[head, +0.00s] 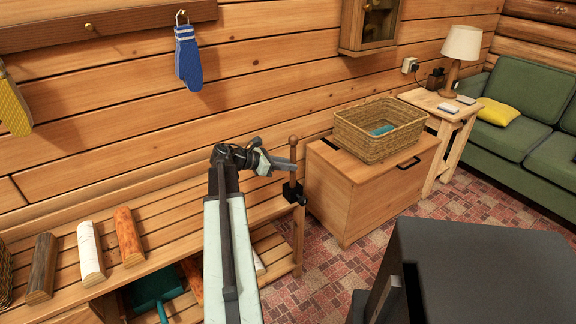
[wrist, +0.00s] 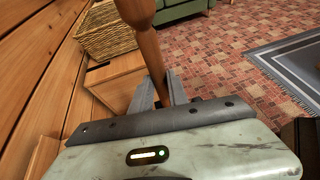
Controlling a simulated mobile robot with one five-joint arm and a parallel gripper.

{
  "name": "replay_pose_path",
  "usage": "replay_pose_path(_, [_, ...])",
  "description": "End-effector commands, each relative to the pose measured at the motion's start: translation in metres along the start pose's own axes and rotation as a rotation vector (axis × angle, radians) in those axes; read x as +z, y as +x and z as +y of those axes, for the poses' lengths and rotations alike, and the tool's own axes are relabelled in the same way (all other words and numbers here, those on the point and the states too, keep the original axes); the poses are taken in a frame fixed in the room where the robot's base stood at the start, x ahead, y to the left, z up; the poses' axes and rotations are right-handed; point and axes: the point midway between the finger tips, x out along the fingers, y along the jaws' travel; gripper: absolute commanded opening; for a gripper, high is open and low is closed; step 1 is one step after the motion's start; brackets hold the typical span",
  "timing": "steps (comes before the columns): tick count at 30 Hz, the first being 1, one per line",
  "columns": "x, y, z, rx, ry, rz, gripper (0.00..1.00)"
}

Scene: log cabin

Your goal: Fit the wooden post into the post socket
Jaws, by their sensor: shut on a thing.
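The wooden post (head: 293,149) is a slim brown turned rod with a rounded top. It stands roughly upright at the right end of the slatted bench. My gripper (head: 291,166) reaches it from the left and is shut around it. In the wrist view the post (wrist: 146,45) rises between my gripper's fingers (wrist: 161,92) and leans slightly left in the picture. The black post socket (head: 293,190) is at the bench's end, directly below the post in the head view. I cannot tell whether the post's lower end is inside the socket or just above it.
The slatted bench (head: 185,208) runs along the log wall with several split logs on its left. A wooden chest (head: 372,192) with a wicker basket (head: 362,138) stands right of the socket. Mittens hang on the wall. Open tiled floor (head: 322,285) lies in front.

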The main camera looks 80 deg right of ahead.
Motion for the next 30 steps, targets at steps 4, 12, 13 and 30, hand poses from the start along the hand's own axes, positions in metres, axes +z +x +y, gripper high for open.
replay_pose_path(4, [-0.005,0.002,0.0,0.0,0.0,0.0,0.0])
replay_pose_path(12, [-0.007,0.003,0.0,0.0,0.0,0.0,0.39])
replay_pose_path(13, [-0.007,0.003,0.0,0.0,0.0,0.0,0.45])
replay_pose_path(30, [-0.003,-0.041,0.0,0.003,-0.001,0.0,0.45])
